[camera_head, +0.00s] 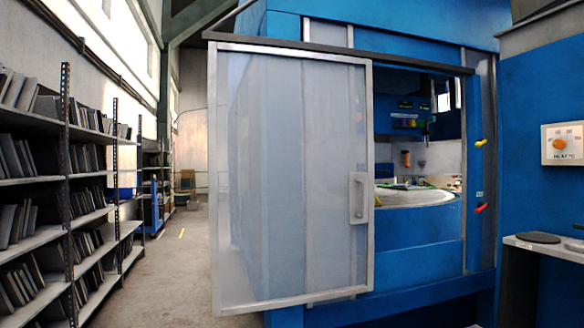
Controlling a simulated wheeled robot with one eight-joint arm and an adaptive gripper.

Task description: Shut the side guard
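The side guard (290,180) is a large translucent panel in a grey metal frame, hanging from a dark top rail (340,52) on the blue machine (420,250). It stands slid to the left, and its left part reaches past the machine's corner. A grey pull handle (358,198) sits near its right edge. Right of the panel the machine's opening (418,150) is uncovered, and a round table (415,197) shows inside. My gripper is not in this view.
Shelves of dark plates (60,190) line the left wall, with a clear floor aisle (175,255) beside them. Yellow (481,143) and red (481,208) knobs stick out right of the opening. A control box with an orange dial (562,143) and a small ledge (545,245) are at right.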

